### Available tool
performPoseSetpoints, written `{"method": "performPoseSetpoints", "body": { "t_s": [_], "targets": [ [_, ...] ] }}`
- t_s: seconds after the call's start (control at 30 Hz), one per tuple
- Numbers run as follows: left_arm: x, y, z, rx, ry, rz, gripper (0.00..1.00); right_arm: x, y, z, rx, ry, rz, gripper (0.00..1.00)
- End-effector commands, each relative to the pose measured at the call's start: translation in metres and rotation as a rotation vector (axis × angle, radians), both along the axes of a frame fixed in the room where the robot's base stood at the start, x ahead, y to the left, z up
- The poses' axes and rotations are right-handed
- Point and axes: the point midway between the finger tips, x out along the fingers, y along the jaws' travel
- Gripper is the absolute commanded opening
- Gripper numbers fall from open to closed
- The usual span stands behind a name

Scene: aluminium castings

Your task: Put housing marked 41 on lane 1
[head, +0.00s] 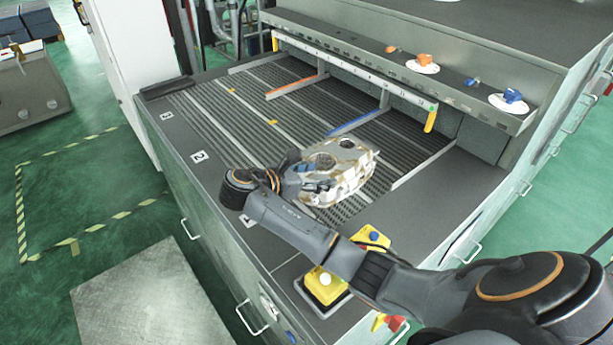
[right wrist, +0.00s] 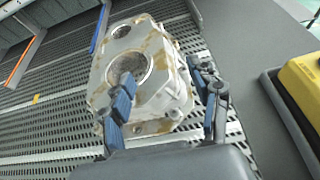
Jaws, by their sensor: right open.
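A grey-silver metal housing (head: 338,168) with brownish patches and two round openings sits at the front of the slatted lane nearest me. No number is readable on it. In the right wrist view the housing (right wrist: 140,75) lies between and beyond my fingers. My right gripper (head: 305,180) is at its left side in the head view; in the right wrist view the gripper (right wrist: 165,95) is open, one blue-padded finger on each side of the housing's near end. Whether the fingers touch it is unclear. Lane 1 (head: 210,105), by the label 1 (head: 166,115), looks empty. My left gripper is not in view.
An orange-edged divider (head: 292,87) and a blue-edged divider (head: 355,122) stand between lanes. A label 2 (head: 198,156) marks the middle lane, which is clear. A yellow button box (head: 325,286) sits at the front corner. A rail (head: 350,68) spans the back.

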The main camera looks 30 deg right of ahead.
Motion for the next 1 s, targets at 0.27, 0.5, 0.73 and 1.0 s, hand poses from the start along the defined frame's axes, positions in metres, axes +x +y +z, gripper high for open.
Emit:
{"method": "performPoseSetpoints", "body": {
  "t_s": [0.27, 0.5, 0.73, 1.0],
  "targets": [
    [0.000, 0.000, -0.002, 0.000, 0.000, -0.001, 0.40, -0.003, 0.034, 0.013, 0.002, 0.000, 0.001, 0.62],
    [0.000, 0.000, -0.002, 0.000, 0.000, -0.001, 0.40, -0.003, 0.039, 0.016, -0.001, 0.001, 0.000, 0.62],
    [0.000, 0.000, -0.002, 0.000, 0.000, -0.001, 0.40, -0.003, 0.038, 0.016, -0.001, 0.001, 0.000, 0.62],
    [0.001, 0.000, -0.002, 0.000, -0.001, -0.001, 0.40, -0.003, 0.038, 0.016, -0.001, 0.001, 0.000, 0.62]
  ]
}}
